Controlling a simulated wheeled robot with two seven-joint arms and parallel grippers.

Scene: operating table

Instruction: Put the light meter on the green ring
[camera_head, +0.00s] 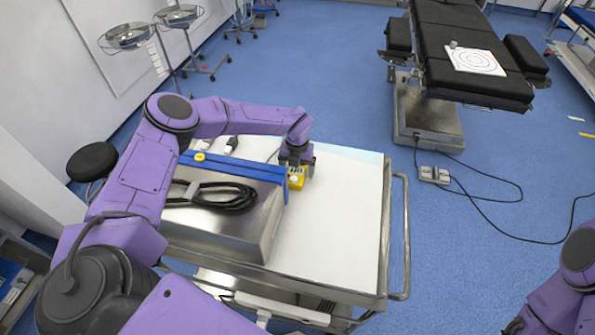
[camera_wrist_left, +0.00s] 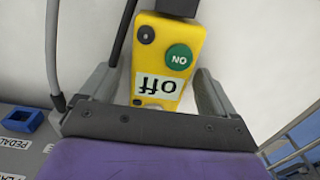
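My left gripper (camera_head: 297,165) is over the trolley, at a yellow box (camera_head: 296,178). In the left wrist view the yellow box (camera_wrist_left: 168,60) has a green ON button, a dark knob and an "off" label. It lies between the fingers of the left gripper (camera_wrist_left: 157,85), which stand apart with gaps beside the box. A white sheet with rings (camera_head: 476,59) lies on the operating table; the ring colours are too small to tell. A small grey object (camera_head: 453,44), possibly the light meter, is at the sheet's far left corner.
The steel trolley (camera_head: 340,230) has bare white surface at right and a rail along its right side. A metal case with a blue edge (camera_head: 235,167) and black cable stands at its left. Blue floor separates the trolley from the operating table (camera_head: 460,25); a pedal (camera_head: 434,175) and cables lie there.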

